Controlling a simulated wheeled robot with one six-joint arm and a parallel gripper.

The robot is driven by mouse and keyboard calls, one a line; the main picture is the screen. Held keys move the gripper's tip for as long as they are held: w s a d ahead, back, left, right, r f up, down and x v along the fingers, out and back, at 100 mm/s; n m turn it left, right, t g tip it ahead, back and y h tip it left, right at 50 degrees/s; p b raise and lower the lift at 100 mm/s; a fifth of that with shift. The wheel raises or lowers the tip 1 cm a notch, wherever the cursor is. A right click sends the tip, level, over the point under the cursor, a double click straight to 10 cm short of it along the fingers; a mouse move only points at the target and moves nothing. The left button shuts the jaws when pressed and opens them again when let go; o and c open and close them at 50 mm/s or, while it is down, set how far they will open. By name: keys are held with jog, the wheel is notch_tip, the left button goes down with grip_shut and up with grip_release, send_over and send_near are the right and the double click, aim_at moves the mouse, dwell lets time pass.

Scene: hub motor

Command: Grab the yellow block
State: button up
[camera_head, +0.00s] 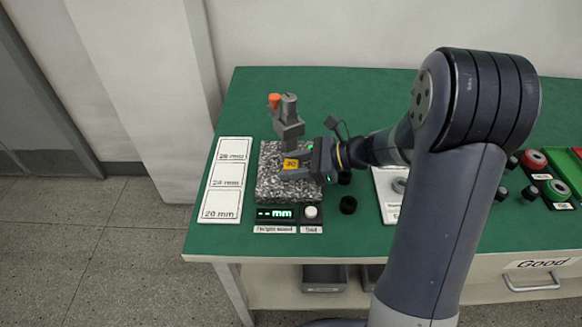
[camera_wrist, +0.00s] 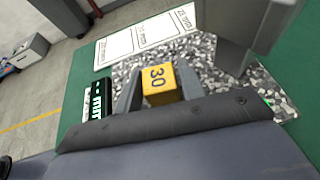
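The yellow block (camera_head: 291,163) sits on a speckled stone slab (camera_head: 275,188) on the green table. My gripper (camera_head: 281,164) reaches in from the right, with one finger on each side of the block. In the wrist view my gripper (camera_wrist: 158,88) has its fingers close to the block's sides. The right finger looks very near the block, and a narrow gap seems to show at the left. Whether both fingers touch it cannot be told.
A grey gauge stand (camera_head: 288,125) with an orange knob rises just behind the block. A display (camera_head: 274,213) and white button (camera_head: 311,212) are in front of the slab. White marked cards (camera_head: 227,178) lie left.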

grip_shut()
jog(key=shift+r, duration=0.1)
